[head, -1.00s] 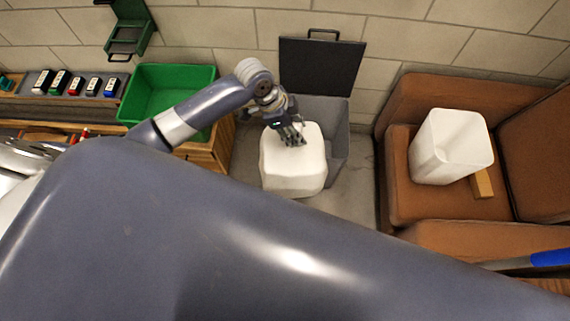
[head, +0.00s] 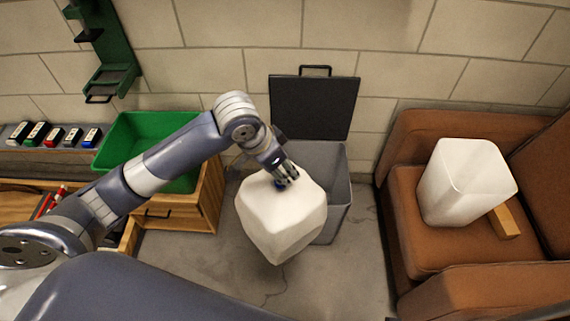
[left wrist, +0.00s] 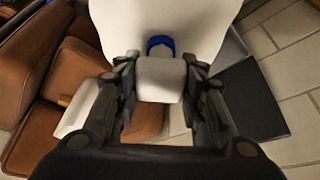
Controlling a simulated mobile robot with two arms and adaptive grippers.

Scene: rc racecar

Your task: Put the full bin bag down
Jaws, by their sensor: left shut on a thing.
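The full bin bag (head: 283,222) is a white, bulky, block-like bag, seen in the head view in front of a grey bin. My left gripper (head: 286,181) is shut on the top of the bag, which hangs slightly tilted below it. In the left wrist view the bag (left wrist: 165,28) fills the top middle, and its narrow neck with a blue band lies between the fingers of my left gripper (left wrist: 160,85). Whether the bag's underside touches the floor is hard to tell. My right gripper is not in view.
The grey bin (head: 338,205) stands behind the bag with its dark lid (head: 313,107) raised. A green tray (head: 150,140) tops a wooden cabinet at left. Grey floor (head: 225,265) lies clear around the bag.

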